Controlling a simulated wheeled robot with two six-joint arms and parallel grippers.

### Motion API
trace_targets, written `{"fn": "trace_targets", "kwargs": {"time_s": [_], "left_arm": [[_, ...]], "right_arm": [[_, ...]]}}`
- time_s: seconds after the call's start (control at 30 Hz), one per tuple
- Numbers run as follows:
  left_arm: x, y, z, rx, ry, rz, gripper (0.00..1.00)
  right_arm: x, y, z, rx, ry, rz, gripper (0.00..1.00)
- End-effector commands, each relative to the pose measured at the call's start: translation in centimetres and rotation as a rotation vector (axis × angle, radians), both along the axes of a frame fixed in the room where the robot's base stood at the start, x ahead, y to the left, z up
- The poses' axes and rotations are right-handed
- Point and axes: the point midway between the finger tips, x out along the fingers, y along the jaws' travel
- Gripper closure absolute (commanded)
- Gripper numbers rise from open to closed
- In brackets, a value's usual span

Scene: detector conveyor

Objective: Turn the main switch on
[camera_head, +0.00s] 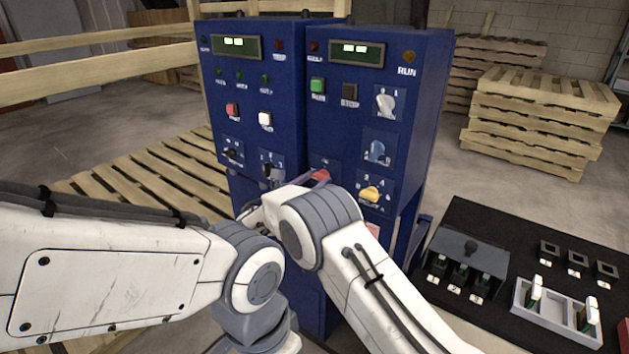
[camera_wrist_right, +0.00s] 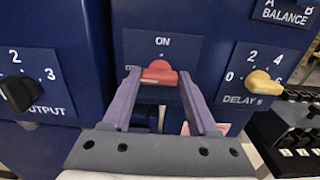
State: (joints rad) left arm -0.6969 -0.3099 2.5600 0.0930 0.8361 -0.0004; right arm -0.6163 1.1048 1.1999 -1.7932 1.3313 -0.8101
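The main switch (camera_wrist_right: 159,72) is a red knob on a dark blue plate with "ON" above it. An off label at its left is partly covered by a finger. The knob's bar lies roughly level. My right gripper (camera_wrist_right: 160,80) is open, with one purple-grey finger on each side of the knob; I cannot tell whether they touch it. In the head view the red knob (camera_head: 320,175) shows just above my right arm, which hides most of its hand. My left arm comes in from the left, its gripper out of view.
A black output knob (camera_wrist_right: 20,94) is left of the switch and a yellow delay knob (camera_wrist_right: 263,83) is right. The blue cabinet (camera_head: 425,110) bears other buttons and knobs. A black table (camera_head: 480,225) with parts stands at right, and pallets (camera_head: 545,105) behind.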

Motion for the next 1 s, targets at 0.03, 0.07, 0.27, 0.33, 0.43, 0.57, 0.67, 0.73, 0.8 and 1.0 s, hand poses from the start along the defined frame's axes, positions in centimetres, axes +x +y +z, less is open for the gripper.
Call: {"fn": "trace_targets", "kwargs": {"time_s": [0.03, 0.07, 0.27, 0.33, 0.43, 0.57, 0.67, 0.73, 0.8, 1.0], "left_arm": [[0.0, 0.0, 0.0, 0.0, 0.0, 0.0, 0.5], [0.0, 0.0, 0.0, 0.0, 0.0, 0.0, 0.5], [0.0, 0.0, -0.5, 0.0, 0.0, 0.0, 0.5], [0.0, 0.0, -0.9, 0.0, 0.0, 0.0, 0.5], [0.0, 0.0, -1.9, 0.0, 0.0, 0.0, 0.5], [0.0, 0.0, -3.7, 0.0, 0.0, 0.0, 0.5], [0.0, 0.0, -5.3, 0.0, 0.0, 0.0, 0.5], [0.0, 0.0, -6.6, 0.0, 0.0, 0.0, 0.5], [0.0, 0.0, -7.9, 0.0, 0.0, 0.0, 0.5], [0.0, 0.0, -11.4, 0.0, 0.0, 0.0, 0.5]], "right_arm": [[0.0, 0.0, 0.0, 0.0, 0.0, -0.001, 0.96], [0.0, 0.0, 0.0, 0.0, 0.0, -0.001, 0.96], [0.0, 0.1, -0.1, 0.014, -0.01, -0.001, 0.96], [-0.1, 0.1, -0.2, 0.029, -0.021, -0.001, 0.96], [-0.1, 0.1, -0.4, 0.065, -0.047, 0.0, 0.96], [-0.1, 0.1, -0.6, 0.133, -0.097, 0.0, 0.96], [-0.1, 0.1, -0.8, 0.2, -0.145, 0.0, 0.96], [-0.2, 0.1, -0.9, 0.251, -0.183, 0.0, 0.96], [-0.2, 0.1, -0.9, 0.306, -0.223, 0.001, 0.96], [-0.3, 0.1, -1.0, 0.461, -0.335, 0.0, 0.96]]}}
